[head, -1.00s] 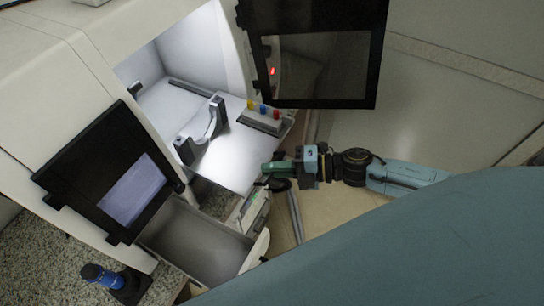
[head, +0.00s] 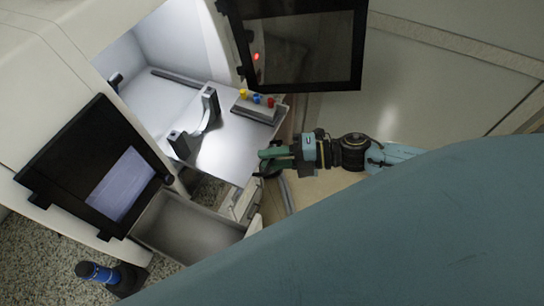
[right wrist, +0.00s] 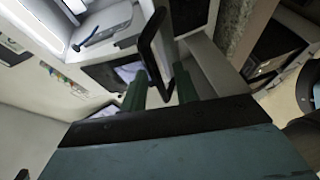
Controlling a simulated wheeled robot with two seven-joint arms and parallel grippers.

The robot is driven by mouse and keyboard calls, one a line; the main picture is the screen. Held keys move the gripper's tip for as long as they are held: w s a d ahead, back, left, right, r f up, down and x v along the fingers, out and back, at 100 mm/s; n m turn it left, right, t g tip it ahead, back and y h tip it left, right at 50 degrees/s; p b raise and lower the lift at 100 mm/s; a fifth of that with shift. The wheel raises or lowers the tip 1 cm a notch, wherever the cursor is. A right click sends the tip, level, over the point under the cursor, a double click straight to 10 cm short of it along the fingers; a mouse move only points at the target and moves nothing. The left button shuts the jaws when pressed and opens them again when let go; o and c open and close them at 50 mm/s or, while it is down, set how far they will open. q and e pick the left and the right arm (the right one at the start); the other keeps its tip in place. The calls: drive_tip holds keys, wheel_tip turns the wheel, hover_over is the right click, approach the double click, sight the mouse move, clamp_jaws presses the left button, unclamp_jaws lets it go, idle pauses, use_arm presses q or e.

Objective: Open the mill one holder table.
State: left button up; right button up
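The holder table (head: 225,155) is a white plate inside the lit mill. It carries a grey U-shaped bracket (head: 208,105) and reaches out at the mill's front. My right gripper (head: 264,160) has green fingers and is at the table's front right corner, beside a dark handle partly hidden by the fingers. In the right wrist view, the two green fingers (right wrist: 159,90) stand apart, with a black looped handle (right wrist: 148,42) between and beyond them. I cannot tell whether they touch it. My left gripper is not in view.
A strip with yellow, blue and red buttons (head: 256,106) is on the table's right side. Black-framed doors stand at the left (head: 92,175) and upper right (head: 300,45). An open grey tray (head: 185,228) is below the table. A blue-and-black object (head: 98,273) stands lower left.

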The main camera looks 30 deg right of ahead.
idle(0.3)
drive_tip(key=b+v, duration=0.1)
drive_tip(key=v, duration=1.2)
drive_tip(key=shift+s, duration=0.15)
drive_tip(key=shift+d+f, duration=0.1)
